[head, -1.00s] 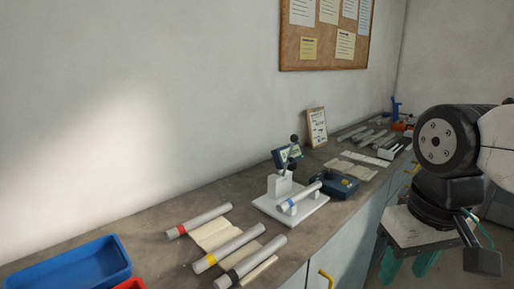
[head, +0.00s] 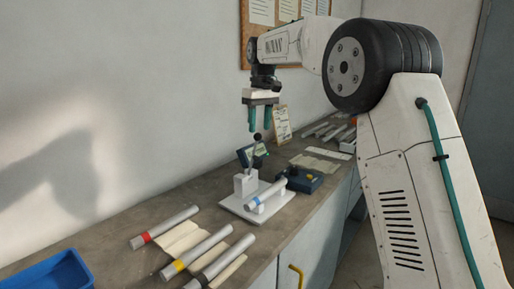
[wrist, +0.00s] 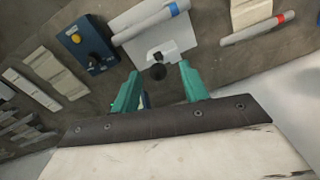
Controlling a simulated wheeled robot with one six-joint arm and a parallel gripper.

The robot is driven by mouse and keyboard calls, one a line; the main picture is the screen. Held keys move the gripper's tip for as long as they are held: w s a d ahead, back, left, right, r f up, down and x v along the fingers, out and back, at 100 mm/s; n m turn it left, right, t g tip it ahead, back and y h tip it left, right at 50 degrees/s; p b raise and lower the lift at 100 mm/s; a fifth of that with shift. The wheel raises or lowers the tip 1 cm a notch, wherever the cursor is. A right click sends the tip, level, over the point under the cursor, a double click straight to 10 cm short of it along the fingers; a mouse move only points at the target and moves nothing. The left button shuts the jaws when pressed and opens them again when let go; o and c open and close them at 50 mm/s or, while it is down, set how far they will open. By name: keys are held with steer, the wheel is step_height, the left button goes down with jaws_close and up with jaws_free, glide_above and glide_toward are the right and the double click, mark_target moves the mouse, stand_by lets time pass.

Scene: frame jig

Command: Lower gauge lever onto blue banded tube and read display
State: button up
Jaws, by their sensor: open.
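The blue banded tube (head: 265,194) rests on the white gauge stand (head: 236,207) on the workbench; it also shows in the wrist view (wrist: 150,24). The gauge lever (head: 256,148) stands up from the stand with a dark ball knob at its top. In the wrist view the knob (wrist: 158,72) appears between the fingertips. The display (head: 250,156) is a small dark unit behind the lever, its reading too small to make out. My gripper (head: 267,128) is open and empty, fingers pointing down, just above the knob, with no clear contact.
A red banded tube (head: 165,227), a yellow banded tube (head: 197,251) and a dark banded tube (head: 226,264) lie on the left. A blue control box (head: 304,180) with a yellow button sits right of the stand. A blue tray (head: 48,273) is at lower left.

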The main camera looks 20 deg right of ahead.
mark_target(257, 141)
steer(key=shift+w+a+f, duration=0.1)
steer(key=shift+w+f, duration=0.45)
steer(key=shift+w, duration=0.35)
steer(key=f, duration=0.7)
steer(key=shift+a+f, duration=0.2)
steer(key=shift+f, duration=0.15)
steer(key=c, duration=0.7)
